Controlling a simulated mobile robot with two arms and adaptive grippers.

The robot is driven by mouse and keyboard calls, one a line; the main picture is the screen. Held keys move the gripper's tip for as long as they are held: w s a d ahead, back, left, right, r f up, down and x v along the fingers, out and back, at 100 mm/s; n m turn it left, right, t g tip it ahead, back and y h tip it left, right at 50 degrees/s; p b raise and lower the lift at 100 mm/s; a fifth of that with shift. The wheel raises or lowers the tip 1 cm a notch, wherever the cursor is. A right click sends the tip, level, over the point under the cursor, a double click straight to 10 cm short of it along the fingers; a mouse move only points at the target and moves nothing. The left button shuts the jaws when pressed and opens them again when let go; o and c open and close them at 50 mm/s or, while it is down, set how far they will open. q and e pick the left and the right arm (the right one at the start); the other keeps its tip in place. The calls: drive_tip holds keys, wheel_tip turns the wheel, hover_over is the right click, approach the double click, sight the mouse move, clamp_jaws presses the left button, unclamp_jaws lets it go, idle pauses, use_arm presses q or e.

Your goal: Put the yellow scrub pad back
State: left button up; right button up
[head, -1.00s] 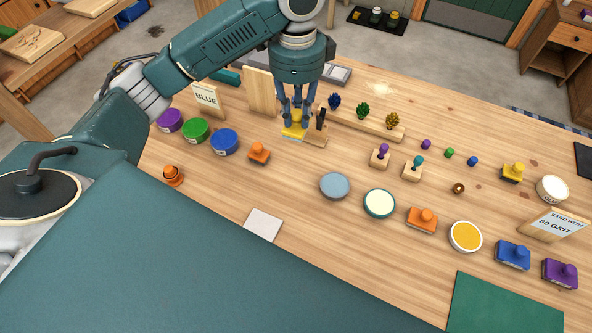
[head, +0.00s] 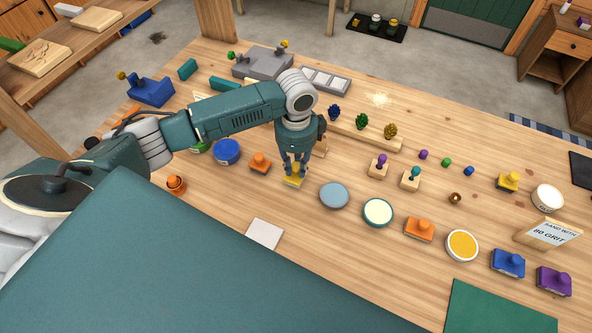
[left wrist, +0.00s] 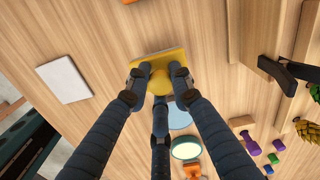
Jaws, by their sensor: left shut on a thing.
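In the head view my left gripper (head: 295,170) points down and is shut on a yellow scrub pad (head: 293,182). In the left wrist view the fingers grip the pad's round yellow knob, and its flat yellow base (left wrist: 178,57) shows beyond them over bare wood. I cannot tell whether the pad touches the table. Another yellow-knobbed block with a dark base (head: 508,181) stands at the right of the table. My right gripper is not in view.
An orange-knobbed block (head: 261,162) stands left of the held pad, and a grey-blue disc (head: 334,195) to its right. A white square (head: 265,233) lies nearer. A wooden rail (head: 370,134) with dark, green and gold cones stands behind. Bare wood lies in front of the pad.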

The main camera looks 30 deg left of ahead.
sight(296, 173)
use_arm(q)
drive_tip(key=shift+f, duration=1.7)
drive_tip(key=shift+f, duration=0.1)
drive_tip(key=o, duration=1)
drive_tip(key=shift+s, duration=0.1)
drive_tip(key=shift+r, duration=0.5)
wheel_tip(296, 173, up, 11)
drive_tip(key=shift+f+b, duration=0.2)
drive_tip(key=shift+b, duration=0.5)
drive_tip(key=shift+r, duration=0.35)
